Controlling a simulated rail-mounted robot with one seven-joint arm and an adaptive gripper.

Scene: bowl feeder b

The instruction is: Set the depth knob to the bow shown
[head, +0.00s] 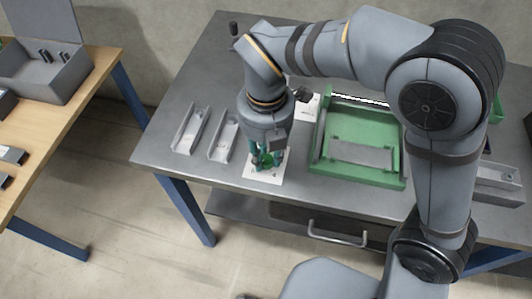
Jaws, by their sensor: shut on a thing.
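My gripper (266,162) points down at the front of the grey metal table. Its teal fingers are shut around a small round green thing, which looks like the depth knob (266,159). The knob is partly hidden by the fingers, and its setting cannot be read. It sits over a white printed sheet (262,179) with dark marks, too small to make out. A second white sheet (305,108) lies behind, partly hidden by my arm; a picture of a bow cannot be made out on either.
A green tray-like fixture (317,157) with a grey plate (361,153) stands right of the gripper. Two light channel-shaped trays (188,129) (223,136) lie to the left. The grey table (165,152) has bare room at its left. A wooden bench (75,85) stands far left.

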